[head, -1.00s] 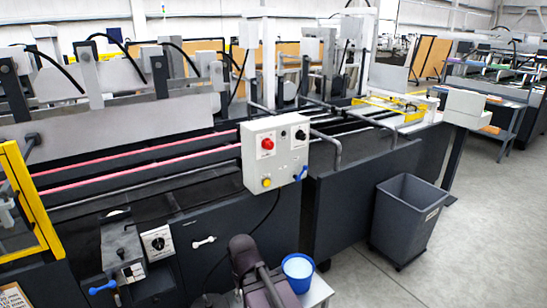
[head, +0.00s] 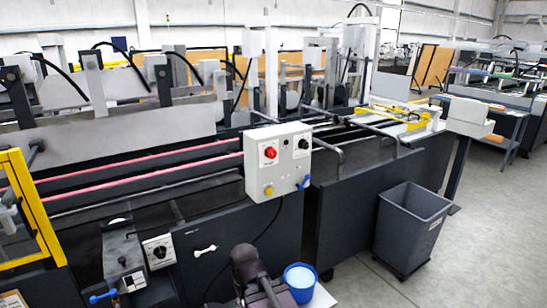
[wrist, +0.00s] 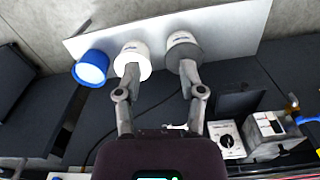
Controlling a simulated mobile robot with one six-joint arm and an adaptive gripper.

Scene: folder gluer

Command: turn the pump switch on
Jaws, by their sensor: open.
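No readable label marks the pump switch, so I cannot tell which control it is. A white control box (head: 279,162) on the machine's side carries a red knob (head: 270,152), a black knob (head: 303,144), a yellow button (head: 268,190) and a blue lever (head: 304,182). Lower left are a dial (head: 158,251) on a white plate and a grey unit (head: 132,280) with small plates and a blue handle (head: 103,296). The dial (wrist: 228,139) and grey unit (wrist: 272,133) also show in the wrist view. My gripper (wrist: 158,70) is open and empty, its fingers apart from these controls.
A blue pot (head: 300,276) with white contents stands on a small white table (head: 322,298) beside my arm. In the wrist view, two white round containers (wrist: 133,58) (wrist: 184,48) lie beyond my fingertips. A grey bin (head: 412,228) stands right, with open floor (head: 480,235) beyond.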

